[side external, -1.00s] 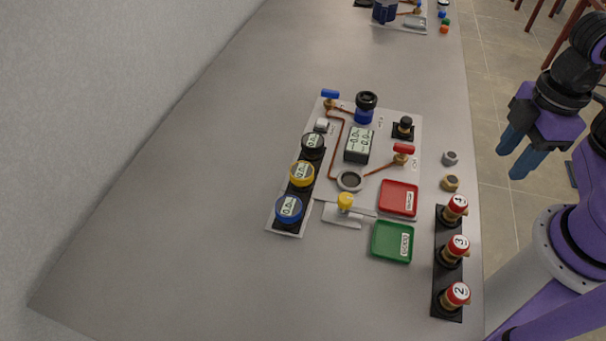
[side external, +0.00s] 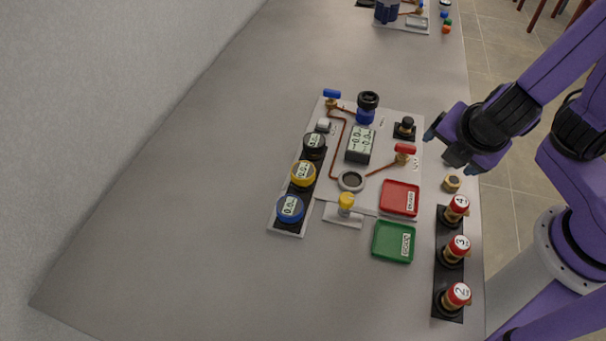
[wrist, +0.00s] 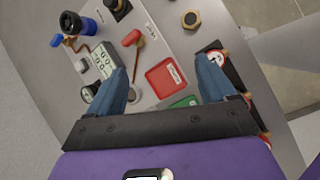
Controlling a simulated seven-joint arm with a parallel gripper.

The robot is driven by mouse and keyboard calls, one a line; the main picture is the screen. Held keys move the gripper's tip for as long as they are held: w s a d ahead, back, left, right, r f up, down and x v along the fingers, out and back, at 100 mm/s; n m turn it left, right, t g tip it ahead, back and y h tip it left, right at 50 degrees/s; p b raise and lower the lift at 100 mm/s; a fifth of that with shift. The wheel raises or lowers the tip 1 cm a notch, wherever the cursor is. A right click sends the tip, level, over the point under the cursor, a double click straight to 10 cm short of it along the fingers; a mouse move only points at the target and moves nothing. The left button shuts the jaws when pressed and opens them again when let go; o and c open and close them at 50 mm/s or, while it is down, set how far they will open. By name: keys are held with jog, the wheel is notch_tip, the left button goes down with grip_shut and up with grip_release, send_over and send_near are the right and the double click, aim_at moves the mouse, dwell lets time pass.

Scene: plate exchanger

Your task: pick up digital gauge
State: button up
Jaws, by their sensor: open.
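A square black digital gauge with a two-line display (side external: 360,145) sits on the white board; it also shows in the wrist view (wrist: 103,60). Three round gauges with digital displays stand in a row on the board's left side: a black one (side external: 314,141), a yellow one (side external: 303,174) and a blue one (side external: 290,208). The pictures do not tell which gauge is meant. My gripper (side external: 447,146) is open and empty, above the table to the right of the board.
A red tray (side external: 400,198) and a green tray (side external: 393,242) lie at the board's near right. Numbered red-capped fittings (side external: 454,250) stand on a black strip by the table edge. A dark blue cylinder (side external: 367,108) and red-handled valve (side external: 404,151) flank the square gauge. The table's left side is clear.

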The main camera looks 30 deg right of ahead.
jog(key=w+a+f+n+t, duration=0.1)
jog(key=w+a+n+t, duration=0.1)
jog(key=a+n+t, duration=0.35)
jog(key=n+t+y, duration=0.2)
jog(key=n+y, duration=0.2)
jog(key=n, duration=0.5)
send_near(302, 169)
jog(key=x, duration=0.7)
jog(key=shift+w+f, duration=0.15)
jog(key=shift+f, duration=0.15)
jog(key=c, duration=1.3)
jog(key=shift+r, duration=0.15)
